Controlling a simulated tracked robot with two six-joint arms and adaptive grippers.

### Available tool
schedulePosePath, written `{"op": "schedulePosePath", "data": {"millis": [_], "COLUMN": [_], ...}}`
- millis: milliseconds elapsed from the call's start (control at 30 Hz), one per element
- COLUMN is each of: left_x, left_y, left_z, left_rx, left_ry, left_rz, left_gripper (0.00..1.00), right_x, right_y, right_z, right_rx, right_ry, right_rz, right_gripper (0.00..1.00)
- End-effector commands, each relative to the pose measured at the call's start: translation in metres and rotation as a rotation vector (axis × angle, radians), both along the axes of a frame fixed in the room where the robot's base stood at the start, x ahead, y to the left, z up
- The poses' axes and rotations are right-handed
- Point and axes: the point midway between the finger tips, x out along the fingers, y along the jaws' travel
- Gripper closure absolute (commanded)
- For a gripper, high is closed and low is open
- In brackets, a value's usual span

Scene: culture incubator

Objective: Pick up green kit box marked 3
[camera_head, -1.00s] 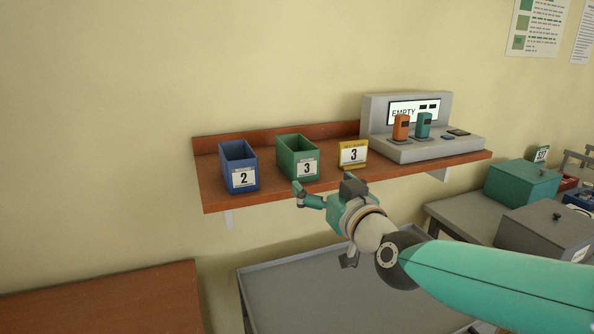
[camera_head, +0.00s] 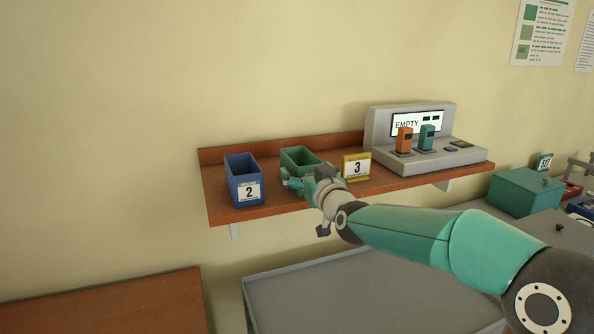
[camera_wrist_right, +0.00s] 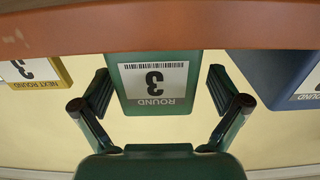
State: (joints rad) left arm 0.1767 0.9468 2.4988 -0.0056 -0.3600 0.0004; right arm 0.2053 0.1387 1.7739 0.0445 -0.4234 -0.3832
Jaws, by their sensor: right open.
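The green kit box (camera_head: 303,158) stands upright on the wooden shelf, its lower front hidden behind my right gripper in the head view. In the right wrist view, which is upside down, the green box (camera_wrist_right: 155,58) shows its white label with "3" and "ROUND". My right gripper (camera_head: 290,180) is in front of the box. In the wrist view its open fingers (camera_wrist_right: 157,88) lie on either side of the box, with visible gaps and nothing held. My left gripper is in neither view.
A blue box marked 2 (camera_head: 243,180) stands left of the green box. A yellow sign marked 3 (camera_head: 356,167) stands to its right. A grey charging station (camera_head: 420,150) sits farther right. The shelf (camera_head: 275,205) edge lies close to the gripper.

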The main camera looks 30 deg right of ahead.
Motion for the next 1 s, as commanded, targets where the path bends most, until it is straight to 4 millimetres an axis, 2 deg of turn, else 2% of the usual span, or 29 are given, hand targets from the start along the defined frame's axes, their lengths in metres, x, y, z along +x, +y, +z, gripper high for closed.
{"op": "schedulePosePath", "data": {"millis": [33, 200, 500, 867, 1000], "left_x": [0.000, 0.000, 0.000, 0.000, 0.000], "left_y": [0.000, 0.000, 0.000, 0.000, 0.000], "left_z": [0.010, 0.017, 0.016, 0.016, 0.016], "left_rx": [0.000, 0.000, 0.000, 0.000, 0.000], "left_ry": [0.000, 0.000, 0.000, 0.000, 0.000], "left_rz": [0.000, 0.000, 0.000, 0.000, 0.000], "left_gripper": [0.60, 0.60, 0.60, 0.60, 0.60], "right_x": [0.008, 0.027, 0.031, 0.031, 0.031], "right_y": [-0.004, -0.009, -0.010, -0.010, -0.010], "right_z": [0.005, 0.004, 0.003, 0.002, 0.002], "right_rx": [-0.001, 0.000, 0.001, 0.001, 0.001], "right_ry": [0.002, 0.002, 0.000, 0.001, 0.001], "right_rz": [-0.001, 0.001, 0.000, 0.001, 0.001], "right_gripper": [0.02, 0.02, 0.04, 0.64, 0.66]}}
